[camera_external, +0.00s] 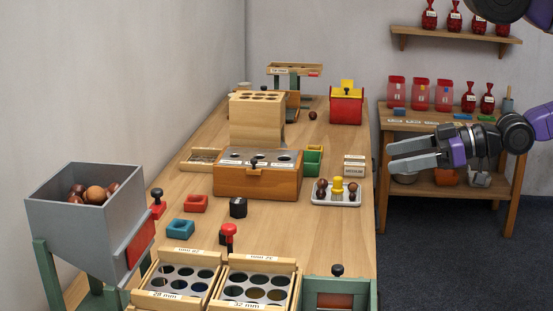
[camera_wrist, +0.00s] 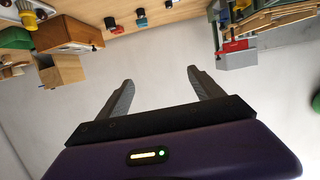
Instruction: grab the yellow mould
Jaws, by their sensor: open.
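A small yellow piece (camera_external: 316,148), perhaps the yellow mould, shows just behind a green open block (camera_external: 313,163), right of the wooden drawer box on the long table. It is too small to make out its shape. A red mould (camera_external: 195,203) and a blue mould (camera_external: 181,230) lie on the table's left side. My gripper (camera_external: 390,157) is open and empty, in the air right of the table's right edge, pointing left. In the wrist view my gripper (camera_wrist: 160,76) shows two spread fingers with only pale wall between them; no yellow mould is clear there.
A wooden drawer box (camera_external: 257,181) stands mid-table. A white tray (camera_external: 322,198) with chestnuts and a yellow peg sits near the right edge. A red box with a yellow top (camera_external: 346,108) stands farther back. A grey hopper (camera_external: 85,215) is at the left front.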

